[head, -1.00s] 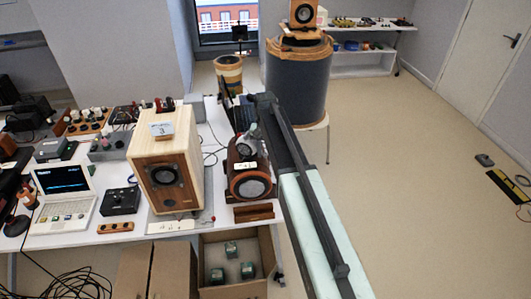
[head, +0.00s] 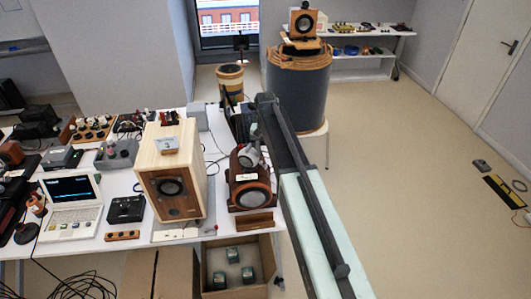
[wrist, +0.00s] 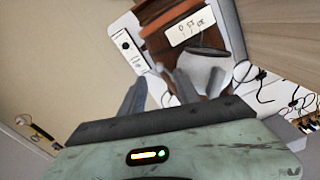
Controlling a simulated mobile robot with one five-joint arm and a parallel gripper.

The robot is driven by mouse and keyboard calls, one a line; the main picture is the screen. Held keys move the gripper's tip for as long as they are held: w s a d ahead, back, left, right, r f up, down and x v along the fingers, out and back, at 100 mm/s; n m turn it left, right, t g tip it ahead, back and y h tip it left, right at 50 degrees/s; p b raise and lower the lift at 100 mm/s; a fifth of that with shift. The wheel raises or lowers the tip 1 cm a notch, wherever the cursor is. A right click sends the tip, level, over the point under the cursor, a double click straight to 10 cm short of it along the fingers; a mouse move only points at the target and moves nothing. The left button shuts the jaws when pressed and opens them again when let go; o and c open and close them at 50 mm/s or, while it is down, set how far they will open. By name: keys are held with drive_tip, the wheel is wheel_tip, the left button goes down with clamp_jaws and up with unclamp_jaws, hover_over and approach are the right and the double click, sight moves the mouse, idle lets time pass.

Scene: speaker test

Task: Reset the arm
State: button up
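My gripper (wrist: 158,90) shows in the wrist view with its two grey fingers apart and a gap between them. A pale silver cone-shaped piece (wrist: 205,68) is just beyond the right finger; whether they touch is unclear. In the head view this piece (head: 249,156) leans at the top of a brown wooden speaker unit (head: 248,192) with a round grey cone. My arm (head: 312,195) reaches forward along the right side of that unit. My fingertips cannot be made out clearly in the head view.
A large wooden speaker box (head: 190,197) stands left of the unit. A laptop (head: 72,203) and several devices fill the white table (head: 92,243). A dark drum (head: 298,95) with a small speaker stands behind. Open floor (head: 415,170) lies to the right.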

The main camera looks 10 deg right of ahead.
drive_tip(key=shift+r, duration=0.65)
drive_tip(key=shift+f, duration=0.1)
drive_tip(key=shift+s+f, duration=0.1)
drive_tip(key=s+d+f+n+b, duration=0.1)
drive_tip(key=s+f+b, duration=0.4)
drive_tip(key=s, duration=0.7)
drive_tip(key=s+d+f+n+b, duration=0.2)
drive_tip(key=s+f+b, duration=0.3)
drive_tip(key=s, duration=0.7)
drive_tip(key=shift+s, duration=0.25)
